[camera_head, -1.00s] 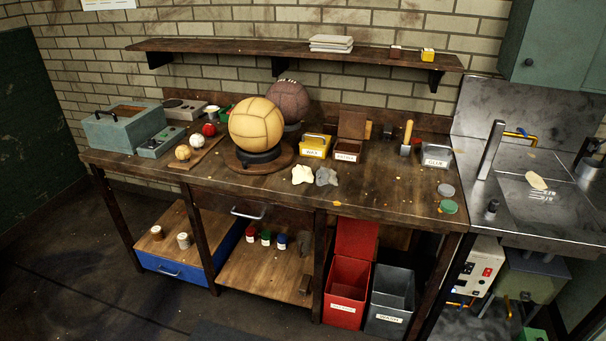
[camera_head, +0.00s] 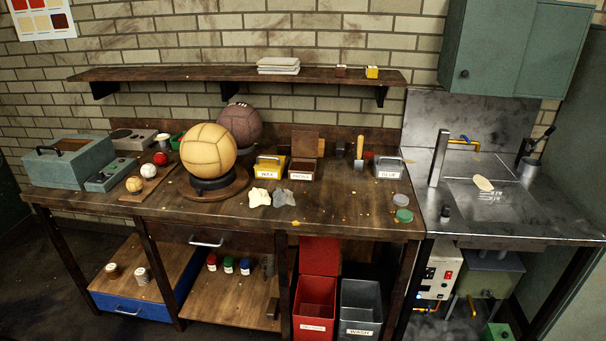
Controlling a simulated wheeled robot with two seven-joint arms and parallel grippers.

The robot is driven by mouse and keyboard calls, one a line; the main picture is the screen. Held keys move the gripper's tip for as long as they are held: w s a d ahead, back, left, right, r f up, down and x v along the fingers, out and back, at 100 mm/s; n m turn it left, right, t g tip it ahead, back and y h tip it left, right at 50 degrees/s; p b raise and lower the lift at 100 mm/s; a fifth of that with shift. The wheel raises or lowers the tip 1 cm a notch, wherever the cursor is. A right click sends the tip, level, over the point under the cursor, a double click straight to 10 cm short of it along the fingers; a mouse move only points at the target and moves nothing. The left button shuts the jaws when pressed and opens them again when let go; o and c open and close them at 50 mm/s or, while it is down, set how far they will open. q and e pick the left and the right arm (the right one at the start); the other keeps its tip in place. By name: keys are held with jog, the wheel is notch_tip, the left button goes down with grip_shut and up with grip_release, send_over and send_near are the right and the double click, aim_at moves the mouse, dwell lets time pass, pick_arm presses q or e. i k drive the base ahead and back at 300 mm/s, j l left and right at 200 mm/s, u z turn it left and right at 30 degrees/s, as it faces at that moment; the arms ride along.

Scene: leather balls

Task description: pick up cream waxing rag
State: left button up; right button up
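The cream waxing rag (camera_head: 259,198) lies crumpled on the wooden workbench (camera_head: 340,215), near its front middle. A grey rag (camera_head: 284,198) lies just to its right, close beside it. The yellow box labelled WAX (camera_head: 268,171) stands behind the cream rag. Neither of my grippers shows in the head view.
A large tan ball (camera_head: 208,150) sits on a round stand to the left of the rags. A dark ball (camera_head: 241,122) is behind it. A brown box (camera_head: 301,170) stands behind right. Round tins (camera_head: 403,215) lie at the bench's right end. The bench front right of the rags is mostly clear.

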aim_at(259, 196)
jog(key=i+j, duration=0.15)
jog(key=i, duration=0.35)
jog(key=i+j+z, duration=0.1)
jog(key=i, duration=0.35)
jog(key=i+j, duration=0.25)
jog(key=i, duration=0.2)
jog(key=i+z, duration=0.05)
